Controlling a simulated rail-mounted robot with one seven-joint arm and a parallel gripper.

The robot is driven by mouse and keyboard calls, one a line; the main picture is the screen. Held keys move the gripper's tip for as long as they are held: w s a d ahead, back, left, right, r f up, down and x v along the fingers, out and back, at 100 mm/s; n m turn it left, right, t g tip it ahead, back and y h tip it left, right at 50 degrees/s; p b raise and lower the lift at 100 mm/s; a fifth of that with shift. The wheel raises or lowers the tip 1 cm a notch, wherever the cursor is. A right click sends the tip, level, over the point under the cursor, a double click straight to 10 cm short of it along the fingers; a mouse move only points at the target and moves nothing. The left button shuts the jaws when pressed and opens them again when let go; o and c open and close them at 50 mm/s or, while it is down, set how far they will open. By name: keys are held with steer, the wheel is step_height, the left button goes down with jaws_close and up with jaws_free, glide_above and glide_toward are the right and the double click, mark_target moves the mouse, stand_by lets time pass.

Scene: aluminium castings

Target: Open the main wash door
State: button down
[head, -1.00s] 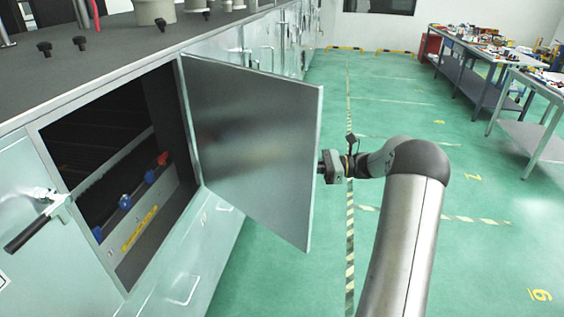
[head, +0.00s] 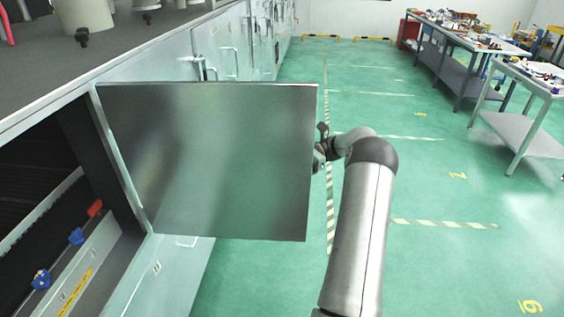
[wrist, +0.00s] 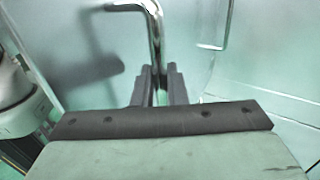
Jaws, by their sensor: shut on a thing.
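The main wash door (head: 225,165) stands swung out from the machine front in the head view, its grey inner face towards me. The opening (head: 60,190) at the left shows a dark inside with a rail and blue and red fittings. My gripper (head: 318,158) is at the door's free right edge, mostly hidden behind it. In the wrist view my gripper's two fingers (wrist: 158,85) are shut on the bent metal door handle (wrist: 155,35), one on each side of its bar. The door's outer face fills much of that view.
The machine's grey top (head: 100,50) with fittings runs along the upper left. More handled panels (head: 225,55) continue behind the door. Green floor (head: 440,180) with striped tape is clear at the right. Workbenches (head: 530,85) with small items stand at the far right.

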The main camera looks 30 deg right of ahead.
steer(key=shift+w+a, duration=0.1)
steer(key=shift+a, duration=0.05)
steer(key=c, duration=1.6)
jaws_free()
steer(key=shift+a, duration=0.1)
steer(key=shift+o, duration=0.2)
steer(key=d, duration=0.7)
steer(key=shift+s+d, duration=0.3)
steer(key=shift+d, duration=0.05)
steer(key=shift+r, duration=0.1)
